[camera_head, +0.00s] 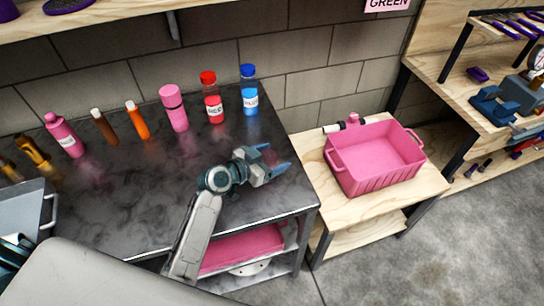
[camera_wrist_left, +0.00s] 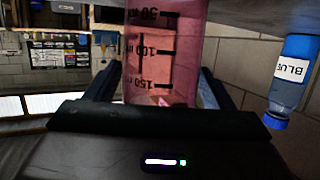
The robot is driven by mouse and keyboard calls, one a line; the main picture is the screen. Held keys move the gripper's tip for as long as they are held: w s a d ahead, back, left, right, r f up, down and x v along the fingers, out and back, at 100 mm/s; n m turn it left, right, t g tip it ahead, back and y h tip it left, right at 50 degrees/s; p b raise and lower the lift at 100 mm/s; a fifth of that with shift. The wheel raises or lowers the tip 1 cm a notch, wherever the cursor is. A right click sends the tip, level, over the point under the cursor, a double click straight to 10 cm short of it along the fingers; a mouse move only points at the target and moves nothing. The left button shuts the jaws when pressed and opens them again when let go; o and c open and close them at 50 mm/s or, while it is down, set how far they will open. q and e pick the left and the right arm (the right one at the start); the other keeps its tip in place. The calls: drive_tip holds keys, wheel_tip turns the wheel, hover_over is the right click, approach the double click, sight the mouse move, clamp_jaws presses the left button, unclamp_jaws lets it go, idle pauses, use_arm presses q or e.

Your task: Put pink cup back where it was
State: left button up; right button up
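The pink cup (camera_wrist_left: 165,60) is translucent, with black volume marks, and stands between the fingers in the left wrist view. My left gripper (camera_head: 276,168) is over the right part of the dark counter in the head view, with a little pink of the cup (camera_head: 267,155) showing at its fingers. The fingers appear closed against both sides of the cup. Most of the cup is hidden behind the gripper in the head view, so I cannot tell whether it touches the counter. My right gripper is not in view.
On the dark counter (camera_head: 130,195) stand a blue bottle (camera_head: 249,97), a red bottle (camera_head: 213,107), a pink bottle (camera_head: 175,113) and several others along the wall. A pink bin (camera_head: 365,180) sits on the wooden table at right. A grey tray (camera_head: 35,205) is at left.

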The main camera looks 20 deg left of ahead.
use_arm(q)
drive_tip(key=shift+r, duration=0.2)
drive_tip(key=shift+s+a, duration=0.2)
drive_tip(key=shift+s, duration=0.1)
drive_tip(key=b+v, duration=0.2)
drive_tip(key=v, duration=0.9)
drive_tip(key=shift+r, duration=0.2)
drive_tip(key=shift+s, duration=0.1)
